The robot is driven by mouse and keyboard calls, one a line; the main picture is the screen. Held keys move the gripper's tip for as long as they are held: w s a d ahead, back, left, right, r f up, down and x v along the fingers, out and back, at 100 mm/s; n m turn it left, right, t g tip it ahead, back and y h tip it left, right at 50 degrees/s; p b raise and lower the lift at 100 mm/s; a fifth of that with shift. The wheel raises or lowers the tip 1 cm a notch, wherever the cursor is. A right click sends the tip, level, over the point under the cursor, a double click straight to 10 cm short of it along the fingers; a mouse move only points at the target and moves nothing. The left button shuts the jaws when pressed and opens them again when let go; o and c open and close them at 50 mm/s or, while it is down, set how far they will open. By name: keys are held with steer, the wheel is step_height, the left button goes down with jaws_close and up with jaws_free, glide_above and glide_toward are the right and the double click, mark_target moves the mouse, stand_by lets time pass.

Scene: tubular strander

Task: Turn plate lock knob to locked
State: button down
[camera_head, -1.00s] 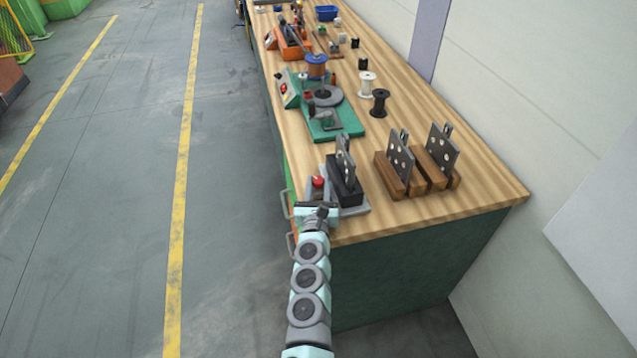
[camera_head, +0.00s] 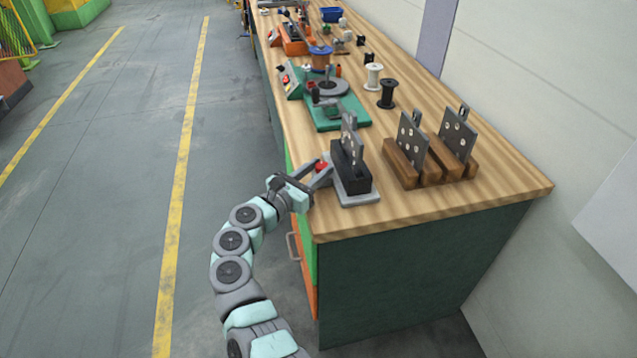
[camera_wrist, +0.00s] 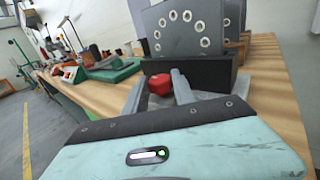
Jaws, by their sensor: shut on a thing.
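The red plate lock knob (camera_head: 321,165) is on the left side of a black plate holder (camera_head: 350,172) near the bench's left edge. In the wrist view the red knob (camera_wrist: 159,84) sits between my two fingers, in front of the holder (camera_wrist: 205,73). My gripper (camera_head: 322,174) reaches in from the left and is shut on the knob. A grey plate with holes (camera_head: 352,140) stands upright in the holder; it also shows in the wrist view (camera_wrist: 185,30). The fingers partly cover the knob, and its turn position cannot be told.
A wooden rack (camera_head: 404,172) with two upright grey plates stands to the right. A green machine base (camera_head: 336,116) lies behind the holder, with a white spool (camera_head: 373,77) and a black spool (camera_head: 387,94) beside it. The front right bench top is clear.

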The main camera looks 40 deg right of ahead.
steer(key=shift+w+f+m+g+b, duration=0.1)
steer(key=shift+m+g+b, duration=0.2)
steer(key=shift+g+b, duration=0.3)
steer(key=c, duration=1.3)
jaws_free()
steer(key=shift+a, duration=0.1)
steer(key=s+a+p, duration=0.1)
steer(key=a+p, duration=0.1)
steer(key=a, duration=0.8)
steer(key=shift+s+a, duration=0.2)
steer(key=shift+a, duration=0.1)
